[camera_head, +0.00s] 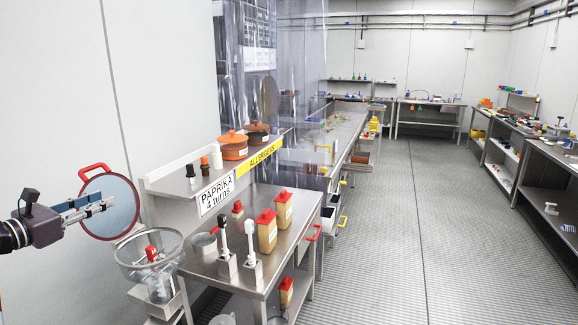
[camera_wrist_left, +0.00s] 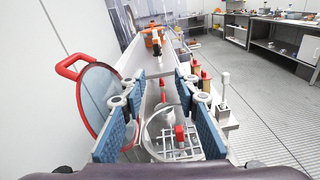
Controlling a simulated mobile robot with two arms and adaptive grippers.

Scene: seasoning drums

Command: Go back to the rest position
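My left gripper (camera_head: 95,210) comes in from the left, beside the white wall, above and left of the near end of the steel bench (camera_head: 245,262). In the left wrist view its two blue-padded fingers (camera_wrist_left: 160,105) stand wide apart with nothing between the pads. A round bluish lid with a red handle (camera_head: 122,215) is behind the fingers in the head view. In the left wrist view the lid (camera_wrist_left: 95,92) is outside the left finger. A clear bowl (camera_head: 140,262) with a red-topped item in or behind it is below the gripper. My right gripper is in neither view.
Orange (camera_head: 234,150) and brown pots stand on the shelf above. Clear strip curtains hang behind. The floor (camera_head: 400,230) to the right is open.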

